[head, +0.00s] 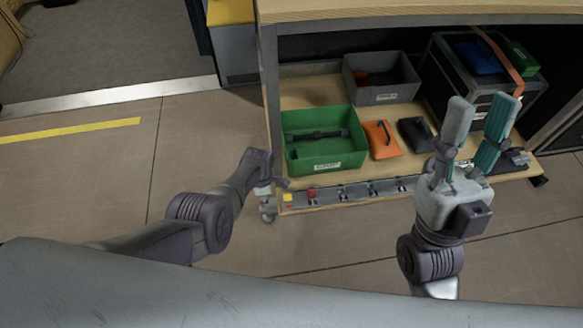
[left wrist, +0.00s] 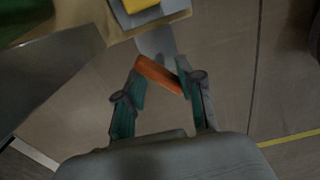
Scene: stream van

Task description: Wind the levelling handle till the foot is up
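The levelling handle shows as an orange bar (left wrist: 158,74) in the left wrist view, lying slantwise between the teal fingers of my left gripper (left wrist: 160,80). Both fingers appear to touch it. A grey metal piece (left wrist: 157,42) shows just behind the bar. In the head view my left arm reaches to the front left corner of the bench, and its wrist hides most of the gripper and handle. A foot or caster (head: 267,214) shows below that corner, and I cannot tell its height clearly. My right gripper (head: 482,108) is open and empty, fingers upward, before the shelf's right part.
The low shelf (head: 385,180) holds a green bin (head: 325,158), a grey bin (head: 382,92), an orange pouch (head: 381,140), a black pouch (head: 415,134) and a black case (head: 470,80). The bench top (head: 420,10) overhangs it. Floor (head: 110,185) at left is clear.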

